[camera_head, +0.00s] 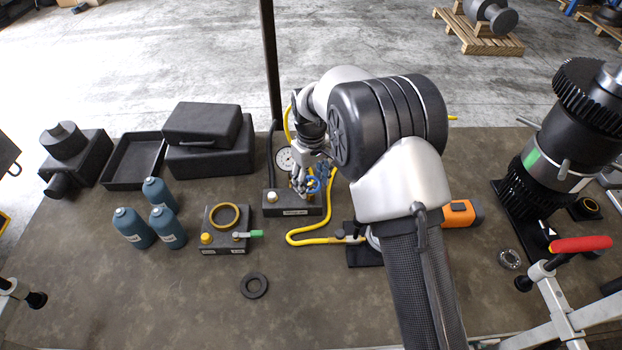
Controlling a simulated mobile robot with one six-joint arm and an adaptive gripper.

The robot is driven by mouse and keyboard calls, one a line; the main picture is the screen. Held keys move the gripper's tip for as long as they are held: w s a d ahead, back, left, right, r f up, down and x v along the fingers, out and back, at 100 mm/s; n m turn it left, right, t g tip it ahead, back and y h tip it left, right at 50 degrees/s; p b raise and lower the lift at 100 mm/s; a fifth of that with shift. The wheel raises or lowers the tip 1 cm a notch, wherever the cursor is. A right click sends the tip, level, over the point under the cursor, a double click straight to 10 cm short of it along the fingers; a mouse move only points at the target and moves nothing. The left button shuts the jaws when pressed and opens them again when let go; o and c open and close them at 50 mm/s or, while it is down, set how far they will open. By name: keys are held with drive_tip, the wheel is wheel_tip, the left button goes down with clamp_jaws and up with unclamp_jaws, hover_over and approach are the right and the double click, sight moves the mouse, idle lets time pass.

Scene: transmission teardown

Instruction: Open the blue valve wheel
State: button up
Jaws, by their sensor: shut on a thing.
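The blue valve wheel (314,185) is on the front of a small dark block unit (290,207) that carries a round white pressure gauge (285,160). Only part of the wheel shows, as a small blue ring facing me. My gripper (307,182) reaches down from above, its fingers at the wheel and shut on it. The fingers and the brass-coloured fitting beside them overlap in the picture, so the exact contact is hard to make out. My arm hides the area to the right of the wheel.
A yellow hose (300,240) curves across the table right of the gauge unit. Left are a block with a brass ring (224,216), teal bottles (160,193) and black cases (203,124). A black ring (254,286) lies in front. A large gear assembly (560,150) stands right.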

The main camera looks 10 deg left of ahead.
sight(312, 184)
drive_tip(key=shift+n, duration=1)
drive_tip(key=o, duration=1.1)
drive_tip(key=shift+c, duration=0.2)
drive_tip(key=shift+r, duration=0.1)
wheel_tip(312, 184, up, 12)
